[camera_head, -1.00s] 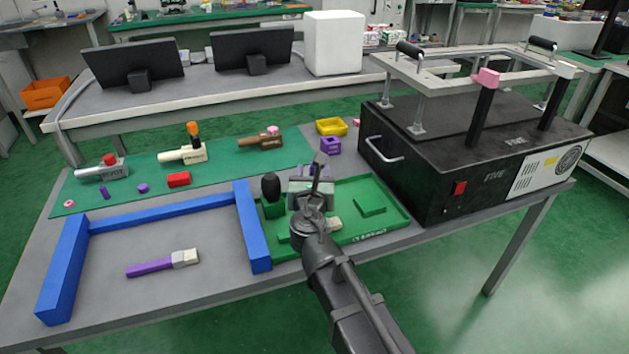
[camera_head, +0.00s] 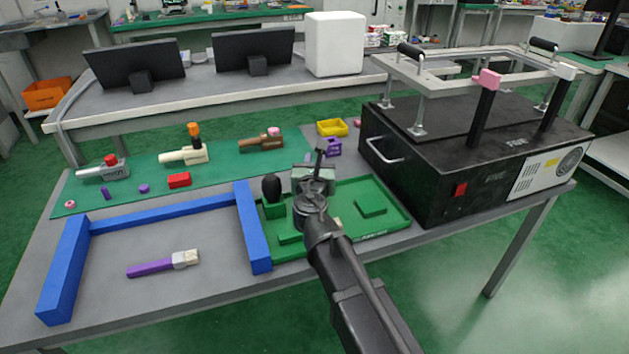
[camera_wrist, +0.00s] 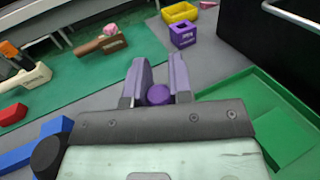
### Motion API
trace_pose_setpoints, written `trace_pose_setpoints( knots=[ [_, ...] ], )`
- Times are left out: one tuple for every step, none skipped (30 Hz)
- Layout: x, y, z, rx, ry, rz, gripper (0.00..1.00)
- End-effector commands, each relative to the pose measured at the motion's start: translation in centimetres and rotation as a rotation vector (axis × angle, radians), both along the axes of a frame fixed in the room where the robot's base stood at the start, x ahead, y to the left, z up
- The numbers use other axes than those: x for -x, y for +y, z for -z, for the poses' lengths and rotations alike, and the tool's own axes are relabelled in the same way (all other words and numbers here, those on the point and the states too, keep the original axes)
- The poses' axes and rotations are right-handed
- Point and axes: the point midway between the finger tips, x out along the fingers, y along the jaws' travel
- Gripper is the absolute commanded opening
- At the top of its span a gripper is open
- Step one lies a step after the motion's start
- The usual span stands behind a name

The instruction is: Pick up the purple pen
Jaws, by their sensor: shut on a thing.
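In the wrist view, my gripper (camera_wrist: 158,72) is shut on a purple round piece, which I take to be the purple pen (camera_wrist: 159,95). It is seen end-on between the two purple-grey fingers, so its length is hidden. In the head view, my gripper (camera_head: 317,168) is over the back of the green tray (camera_head: 398,222), and my own wrist hides the pen. A purple cube with a hole in its top (camera_wrist: 183,35) stands beyond the fingertips; it also shows in the head view (camera_head: 333,147), behind the tray.
A blue frame (camera_head: 253,230) and a purple-handled brush (camera_head: 152,267) lie to the left. The black machine (camera_head: 430,190) blocks the right. A yellow bin (camera_head: 332,128) and lever fixtures (camera_head: 262,141) are behind.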

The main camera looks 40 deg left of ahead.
Motion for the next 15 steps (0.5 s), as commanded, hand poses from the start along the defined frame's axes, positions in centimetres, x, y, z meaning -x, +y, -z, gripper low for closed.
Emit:
trace_pose_setpoints(
  knots=[
    [0.0,0.0,0.0,0.000,0.000,0.000,0.00],
    [0.0,0.0,0.0,0.000,0.000,0.000,0.00],
    [0.0,0.0,0.0,0.000,0.000,0.000,0.00],
    [0.0,0.0,0.0,0.000,0.000,0.000,0.00],
    [0.0,0.0,-0.1,0.000,0.000,0.000,0.00],
    [0.0,0.0,-0.2,0.000,0.000,0.000,0.00],
    [0.0,0.0,-0.3,0.000,0.000,0.000,0.00],
    [0.0,0.0,-0.5,0.000,0.000,0.000,0.00],
    [0.0,0.0,-0.8,0.000,0.000,0.000,0.00],
    [0.0,0.0,-1.1,0.000,0.000,0.000,0.00],
    [0.0,0.0,-1.4,0.000,0.000,0.000,0.00],
    [0.0,0.0,-2.0,0.000,0.000,0.000,0.00],
    [0.0,0.0,-2.4,0.000,0.000,0.000,0.00],
    [0.0,0.0,-3.0,0.000,0.000,0.000,0.00],
    [0.0,0.0,-3.7,0.000,0.000,0.000,0.00]
  ],
)
